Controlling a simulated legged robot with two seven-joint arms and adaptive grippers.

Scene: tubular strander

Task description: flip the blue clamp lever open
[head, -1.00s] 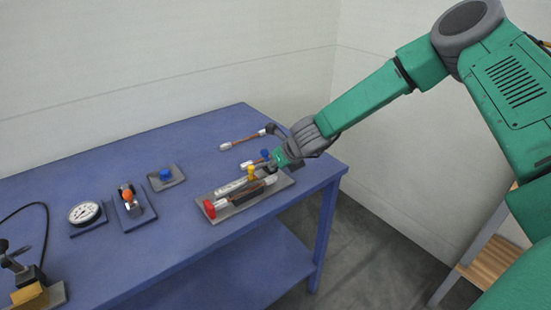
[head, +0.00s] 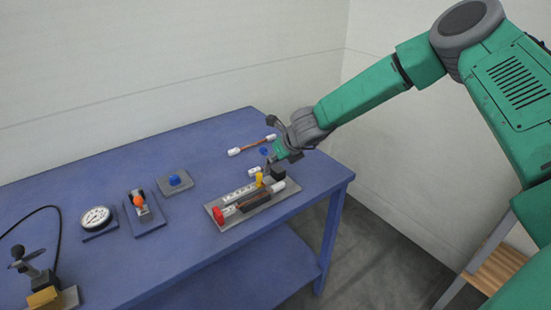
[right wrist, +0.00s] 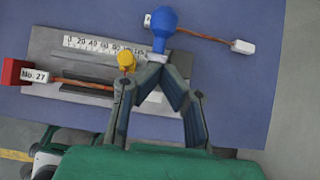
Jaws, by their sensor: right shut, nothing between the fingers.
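The blue clamp lever shows as a blue knob (head: 264,152) at the far right of the grey fixture (head: 212,212) in the head view. In the right wrist view the blue knob (right wrist: 163,25) is large, just beyond the fingertips. My right gripper (right wrist: 160,68) is shut and empty, its tips at the base of the blue knob. I cannot tell whether they touch. In the head view my right gripper (head: 271,162) is over the fixture's far right side and hides part of the lever. My left gripper is out of view.
On the fixture are a yellow knob (right wrist: 125,60), a scale (right wrist: 95,45) and a red end piece (head: 218,215). A rod with white ends (head: 253,145) lies behind. A dial gauge (head: 96,217), an orange-knobbed device (head: 138,201) and a blue button (head: 174,180) stand left.

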